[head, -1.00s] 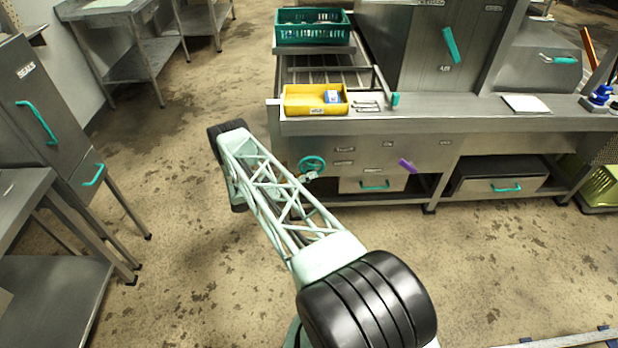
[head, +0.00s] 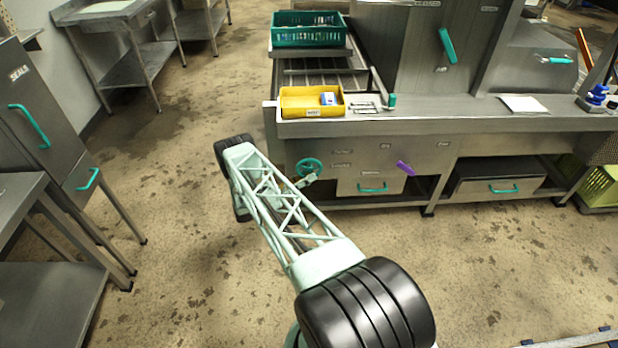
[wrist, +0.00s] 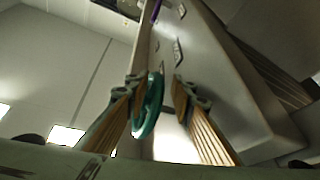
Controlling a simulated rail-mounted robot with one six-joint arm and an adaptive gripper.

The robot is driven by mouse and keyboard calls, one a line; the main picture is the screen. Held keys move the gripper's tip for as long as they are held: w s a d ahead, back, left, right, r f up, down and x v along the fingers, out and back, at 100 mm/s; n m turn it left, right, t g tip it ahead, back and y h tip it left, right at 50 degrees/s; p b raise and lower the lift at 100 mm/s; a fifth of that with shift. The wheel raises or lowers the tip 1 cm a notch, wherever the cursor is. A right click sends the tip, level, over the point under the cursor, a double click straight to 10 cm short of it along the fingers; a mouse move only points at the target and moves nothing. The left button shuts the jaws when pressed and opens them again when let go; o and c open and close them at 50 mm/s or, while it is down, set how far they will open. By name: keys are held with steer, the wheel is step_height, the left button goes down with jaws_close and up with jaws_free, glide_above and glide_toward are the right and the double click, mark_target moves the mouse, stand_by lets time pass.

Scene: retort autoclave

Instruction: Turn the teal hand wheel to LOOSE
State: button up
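The teal hand wheel (head: 309,167) is on the front panel of the steel bench, left of a drawer with a teal handle. In the wrist view the wheel (wrist: 149,106) shows nearly edge-on between the two fingers of my gripper (wrist: 158,98), closer to the left finger. The fingers are apart, with a visible gap between the wheel and the right finger. Whether the left finger touches the rim I cannot tell. The small labels near the wheel are too blurred to read.
A purple handle (head: 405,168) sits on the panel right of the wheel. A yellow tray (head: 312,112) and a green crate (head: 309,39) stand above. A cabinet with teal handles (head: 30,126) is at left. The floor between is clear.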

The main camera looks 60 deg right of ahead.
mark_target(302, 163)
steer(key=shift+a+r, duration=0.1)
steer(key=shift+r, duration=0.05)
steer(key=shift+r, duration=4.75)
